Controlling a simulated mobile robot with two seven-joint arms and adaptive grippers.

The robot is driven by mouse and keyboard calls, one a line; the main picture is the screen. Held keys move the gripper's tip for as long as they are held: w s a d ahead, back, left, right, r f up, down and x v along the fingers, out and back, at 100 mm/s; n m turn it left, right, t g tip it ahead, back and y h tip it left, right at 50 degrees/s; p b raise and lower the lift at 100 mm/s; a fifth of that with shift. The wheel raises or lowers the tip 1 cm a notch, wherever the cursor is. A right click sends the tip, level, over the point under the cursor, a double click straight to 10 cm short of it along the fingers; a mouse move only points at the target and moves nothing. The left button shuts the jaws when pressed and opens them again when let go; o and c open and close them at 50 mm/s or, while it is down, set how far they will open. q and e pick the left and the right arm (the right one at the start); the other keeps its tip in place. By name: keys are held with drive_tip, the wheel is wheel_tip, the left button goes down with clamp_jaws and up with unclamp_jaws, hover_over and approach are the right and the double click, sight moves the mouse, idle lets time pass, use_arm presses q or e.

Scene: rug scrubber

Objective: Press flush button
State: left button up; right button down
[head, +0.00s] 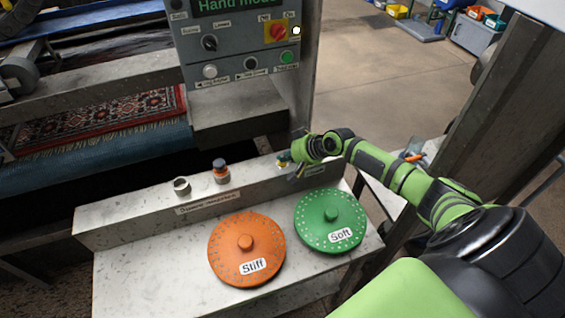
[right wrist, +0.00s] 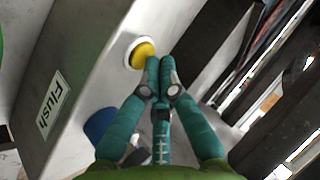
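The yellow flush button (right wrist: 143,54) in its white ring shows in the right wrist view, on a grey metal housing. A "Flush" label (right wrist: 54,104) is on the same housing. My right gripper (right wrist: 160,62) has its teal fingers shut together and empty. Its tips are just right of the button in that view; I cannot tell if they touch it. In the head view the right gripper (head: 284,160) is at the right end of the ledge, and the button is mostly hidden there. My left gripper is not in view.
An orange "Stiff" disc (head: 246,273) and a green "Soft" disc (head: 320,236) sit on the bench (head: 130,285). A control panel (head: 240,50) stands behind. A holder (head: 181,186) and a small bottle (head: 220,171) are on the ledge. A patterned rug (head: 95,125) lies at left.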

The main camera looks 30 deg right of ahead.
sight(285, 163)
drive_tip(key=shift+f+b, duration=0.3)
drive_tip(key=shift+f, duration=0.1)
drive_tip(key=shift+s+r, duration=0.1)
idle(0.4)
drive_tip(key=shift+r+p, duration=0.75)
drive_tip(key=shift+p, duration=0.1)
wheel_tip(285, 163, up, 5)
drive_tip(key=p, duration=0.4)
drive_tip(key=shift+r+p, duration=0.1)
drive_tip(key=shift+p, duration=0.3)
